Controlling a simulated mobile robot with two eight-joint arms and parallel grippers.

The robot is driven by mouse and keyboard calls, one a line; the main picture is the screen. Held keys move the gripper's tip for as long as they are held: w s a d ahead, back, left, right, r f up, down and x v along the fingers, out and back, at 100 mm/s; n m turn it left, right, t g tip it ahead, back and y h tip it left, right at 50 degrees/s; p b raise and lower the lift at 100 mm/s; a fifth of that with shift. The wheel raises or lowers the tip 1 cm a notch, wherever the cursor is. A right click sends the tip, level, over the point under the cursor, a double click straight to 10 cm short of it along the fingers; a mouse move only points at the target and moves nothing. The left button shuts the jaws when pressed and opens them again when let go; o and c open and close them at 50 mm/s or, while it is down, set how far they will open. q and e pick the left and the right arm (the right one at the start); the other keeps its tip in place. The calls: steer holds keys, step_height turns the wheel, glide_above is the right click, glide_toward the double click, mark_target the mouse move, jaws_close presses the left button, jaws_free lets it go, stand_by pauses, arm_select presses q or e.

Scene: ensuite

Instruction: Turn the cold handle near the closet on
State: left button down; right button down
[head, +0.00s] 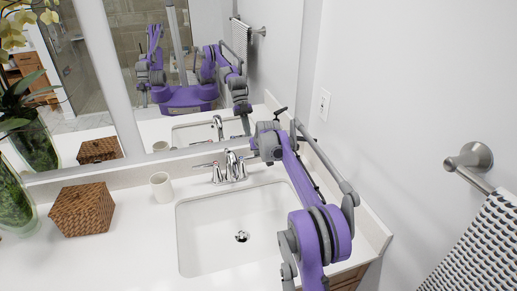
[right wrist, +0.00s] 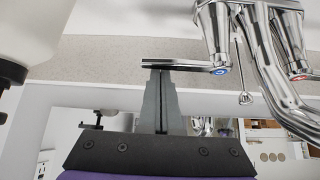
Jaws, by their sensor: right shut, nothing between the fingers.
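The chrome faucet (head: 231,166) stands behind the white sink, with a handle on each side of its spout. In the right wrist view the cold handle (right wrist: 218,70) carries a blue mark, and its lever points left across my fingertips. The hot handle (right wrist: 299,75) with a red mark is further right. My right gripper (head: 254,155) reaches in from the right, beside the right-hand handle. In the right wrist view its fingers (right wrist: 161,72) are shut, with tips at the cold lever; whether they touch it I cannot tell. My left gripper is not directly in view.
The sink (head: 210,238) is empty. A white cup (head: 162,187) and a wicker box (head: 83,209) stand left of it. A wall with an outlet (head: 324,104) and a towel bar (head: 471,163) borders the right. The mirror is behind the faucet.

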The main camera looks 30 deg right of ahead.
steer(key=shift+s+f+m+h, duration=0.1)
steer(key=shift+s+m+h, duration=0.15)
steer(key=shift+m+h, duration=0.25)
stand_by(0.4)
steer(key=shift+s+a+m+g+h+p, duration=0.1)
steer(key=shift+s+a+m+g+h, duration=0.3)
steer(key=shift+s+m, duration=0.4)
steer(key=shift+s+a+m+g+h+p, duration=0.1)
steer(key=shift+s+a+m+g+h, duration=0.35)
steer(key=shift+m, duration=0.55)
steer(key=shift+s+a+m+g+h+p, duration=0.1)
steer(key=shift+s+a+m+g+h, duration=0.15)
steer(key=shift+s+a+m+h, duration=0.4)
steer(key=shift+s+m, duration=0.15)
steer(key=shift+m, duration=0.1)
steer(key=shift+r, duration=0.2)
